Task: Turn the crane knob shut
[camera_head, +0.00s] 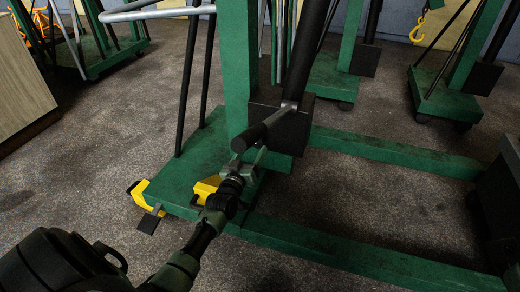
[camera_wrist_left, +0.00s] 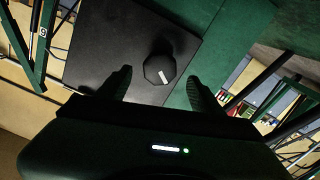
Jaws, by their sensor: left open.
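The crane is a green steel frame; its post (camera_head: 238,65) stands on a green base (camera_head: 185,170). A black box (camera_head: 290,130) is fixed beside the post, with a black-gripped lever (camera_head: 262,128) in front of it. In the left wrist view a black, many-sided knob (camera_wrist_left: 160,69) with a short white mark sits on the dark box face (camera_wrist_left: 110,50). My left gripper (camera_head: 248,158) is open, just below the lever in the head view. In the wrist view its fingers (camera_wrist_left: 160,84) are on either side below the knob, apart from it. The head view does not show the knob clearly.
Long green legs (camera_head: 390,152) run right from the base along the grey floor. Yellow brackets (camera_head: 205,188) sit near my left wrist. Other green cranes (camera_head: 440,95) stand behind, one with a yellow hook (camera_head: 418,28). A wooden cabinet (camera_head: 22,75) is at the left.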

